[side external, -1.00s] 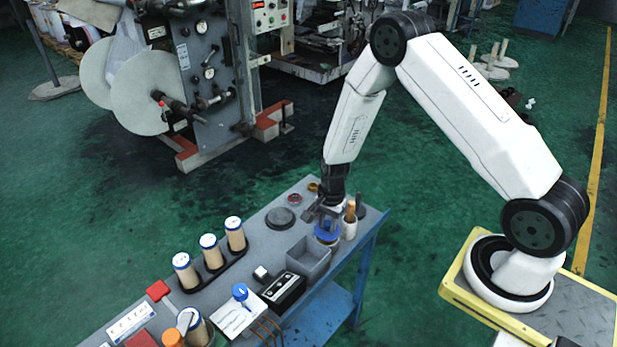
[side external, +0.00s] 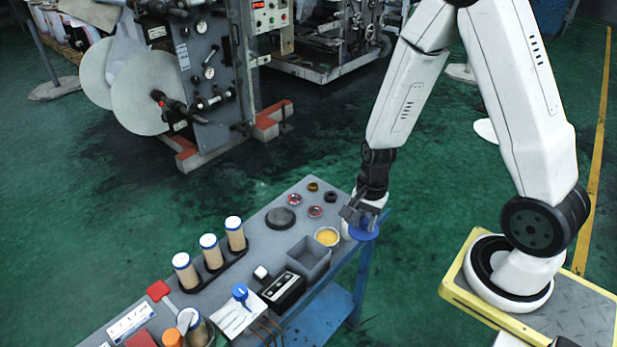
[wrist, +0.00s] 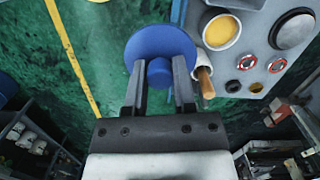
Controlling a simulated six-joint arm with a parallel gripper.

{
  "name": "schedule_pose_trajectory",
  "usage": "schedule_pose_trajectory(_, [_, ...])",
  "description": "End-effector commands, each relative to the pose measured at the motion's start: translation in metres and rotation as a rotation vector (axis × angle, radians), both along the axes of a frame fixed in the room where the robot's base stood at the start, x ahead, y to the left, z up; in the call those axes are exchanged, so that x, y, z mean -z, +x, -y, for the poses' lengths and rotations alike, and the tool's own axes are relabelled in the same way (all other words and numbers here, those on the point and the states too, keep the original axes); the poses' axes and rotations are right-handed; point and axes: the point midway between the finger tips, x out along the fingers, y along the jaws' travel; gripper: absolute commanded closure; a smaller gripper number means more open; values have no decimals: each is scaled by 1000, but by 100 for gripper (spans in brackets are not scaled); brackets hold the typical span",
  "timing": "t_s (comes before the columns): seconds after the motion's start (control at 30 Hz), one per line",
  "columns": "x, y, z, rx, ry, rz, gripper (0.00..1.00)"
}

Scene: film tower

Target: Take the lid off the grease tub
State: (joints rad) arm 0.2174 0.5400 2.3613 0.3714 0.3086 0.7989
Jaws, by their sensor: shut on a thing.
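My gripper (side external: 359,215) is shut on the knob of the blue lid (side external: 365,231), which it holds past the right edge of the bench. In the wrist view the lid (wrist: 158,47) is a round blue disc with its knob between my two fingers (wrist: 160,92). The grease tub (side external: 327,237) stands uncovered on the bench, with yellow grease showing inside. In the wrist view the open tub (wrist: 221,30) is right of the lid, apart from it.
A cup with a wooden-handled tool (wrist: 204,80) stands between tub and lid. A grey open bin (side external: 309,258) is beside the tub. A dark round disc (side external: 281,218) and small rings (side external: 315,211) lie behind. Green floor is clear beyond the bench edge.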

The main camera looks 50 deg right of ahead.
Motion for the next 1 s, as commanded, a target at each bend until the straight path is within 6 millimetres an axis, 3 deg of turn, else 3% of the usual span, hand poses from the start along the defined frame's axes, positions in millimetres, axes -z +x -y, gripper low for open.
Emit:
schedule_pose_trajectory(0.33, [-12, -27, -3, 1, 0, 0, 100])
schedule_pose_trajectory(1.0, [-13, -30, -3, 0, 0, 0, 100])
